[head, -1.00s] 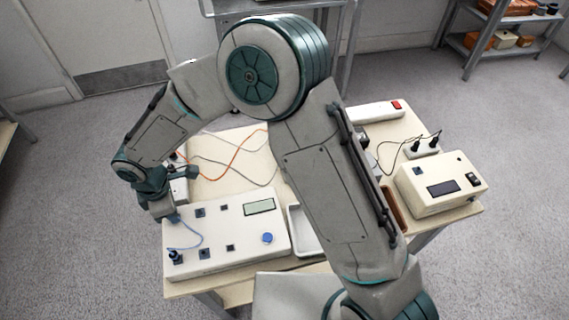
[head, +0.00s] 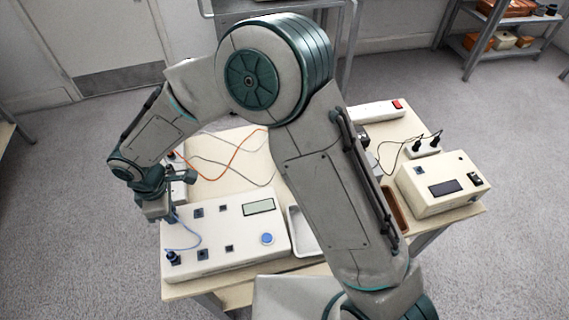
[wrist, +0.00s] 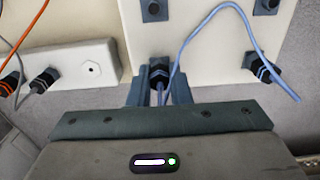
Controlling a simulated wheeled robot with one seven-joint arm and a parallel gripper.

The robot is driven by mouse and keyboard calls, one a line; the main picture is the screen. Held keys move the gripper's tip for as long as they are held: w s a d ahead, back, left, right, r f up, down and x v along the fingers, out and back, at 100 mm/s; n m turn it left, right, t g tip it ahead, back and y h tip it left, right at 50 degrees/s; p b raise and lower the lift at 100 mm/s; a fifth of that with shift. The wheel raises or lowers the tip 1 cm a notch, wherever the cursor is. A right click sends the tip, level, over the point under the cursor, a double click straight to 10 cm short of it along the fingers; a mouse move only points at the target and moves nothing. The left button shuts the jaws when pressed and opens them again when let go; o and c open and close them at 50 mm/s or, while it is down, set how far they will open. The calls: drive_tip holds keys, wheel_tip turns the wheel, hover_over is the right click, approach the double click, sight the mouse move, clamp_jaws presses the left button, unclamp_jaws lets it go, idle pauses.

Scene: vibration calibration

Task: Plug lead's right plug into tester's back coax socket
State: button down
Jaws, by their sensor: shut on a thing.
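The tester (head: 215,262) is a cream box with several dark sockets, a display and a blue knob; it lies at the table's front left. The lead is thin and blue (head: 196,232). One of its plugs (head: 173,257) stands in the tester's front left socket, also visible in the wrist view (wrist: 262,68). My gripper (head: 170,216) is at the tester's back left edge. In the wrist view, my gripper (wrist: 160,92) is shut on the lead's other plug (wrist: 158,72), black and at a dark square socket area. I cannot tell whether it is seated; the fingers hide part of it.
A white box (wrist: 85,66) with orange and grey leads plugged in stands close beside the tester. A white tray (head: 303,232) lies right of the tester. A cream instrument (head: 440,187) and a strip with a red switch (head: 375,111) are farther right.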

drive_tip(key=shift+m+b, duration=1.65)
drive_tip(key=shift+m, duration=1.35)
drive_tip(key=c, duration=1.3)
unclamp_jaws()
drive_tip(key=shift+o, duration=0.2)
drive_tip(key=shift+r, duration=0.1)
drive_tip(key=shift+r+p, duration=1.75)
drive_tip(key=shift+r, duration=0.7)
wheel_tip(320, 180, up, 14)
